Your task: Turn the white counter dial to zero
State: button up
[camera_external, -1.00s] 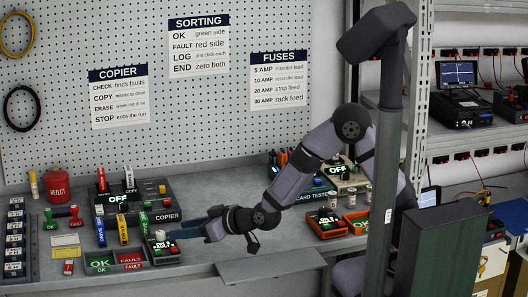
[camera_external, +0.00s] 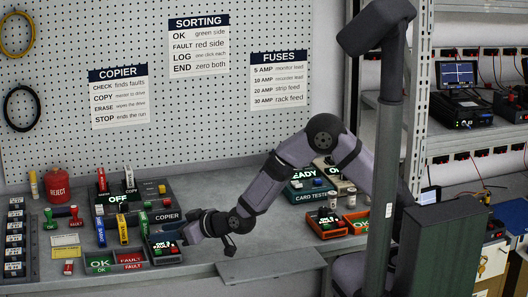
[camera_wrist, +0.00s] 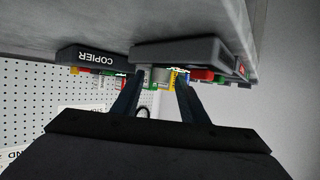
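The counter (camera_external: 165,247) is a small dark box with a green and red lit display, beside the OK/FAULT tray. My gripper (camera_external: 180,238) is low at its right edge, pointing left. The white dial is not clearly visible in the external view; my gripper covers that area. In the wrist view, which is upside down, my gripper's two fingers (camera_wrist: 158,82) stand apart beneath a dark box (camera_wrist: 178,52). A pale, whitish knob-like shape (camera_wrist: 160,76) shows between them, possibly the white dial. Contact cannot be made out.
The copier (camera_external: 150,192) stands behind the counter, with drives in front of it. The OK/FAULT tray (camera_external: 113,272) is at left. The card tester (camera_external: 305,197) stands at right behind my arm. A grey shelf plate (camera_external: 270,265) projects from the bench's front edge.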

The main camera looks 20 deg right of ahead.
jog(key=shift+c, duration=0.4)
grip_shut()
